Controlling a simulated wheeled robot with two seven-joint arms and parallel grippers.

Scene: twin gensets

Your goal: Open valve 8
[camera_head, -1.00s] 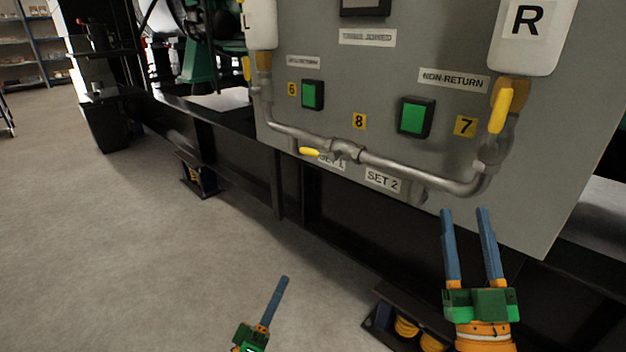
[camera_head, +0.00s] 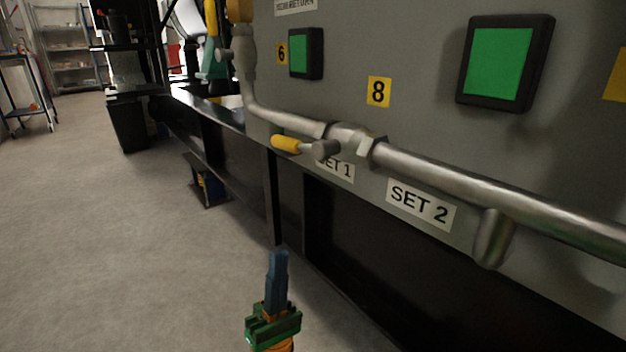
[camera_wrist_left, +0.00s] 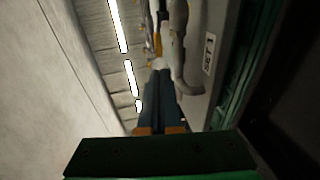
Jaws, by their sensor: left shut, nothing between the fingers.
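Valve 8 sits in the horizontal metal pipe below the yellow "8" label (camera_head: 379,92). Its body (camera_head: 350,140) is grey metal. Its yellow-tipped handle (camera_head: 287,144) points left, roughly along the pipe, over the "SET 1" plate. My left gripper (camera_head: 278,256) is shut and empty, pointing up, below the handle and apart from it. In the left wrist view the blue fingers (camera_wrist_left: 164,90) are together, pointing toward the pipe (camera_wrist_left: 176,45). My right gripper is out of view.
The grey panel carries a large green button (camera_head: 503,63), a smaller green button (camera_head: 304,53) and a "SET 2" plate (camera_head: 420,204). A black frame beam (camera_head: 273,195) runs beneath. A pipe stub (camera_head: 493,238) hangs at the right. Open floor (camera_head: 120,240) lies left.

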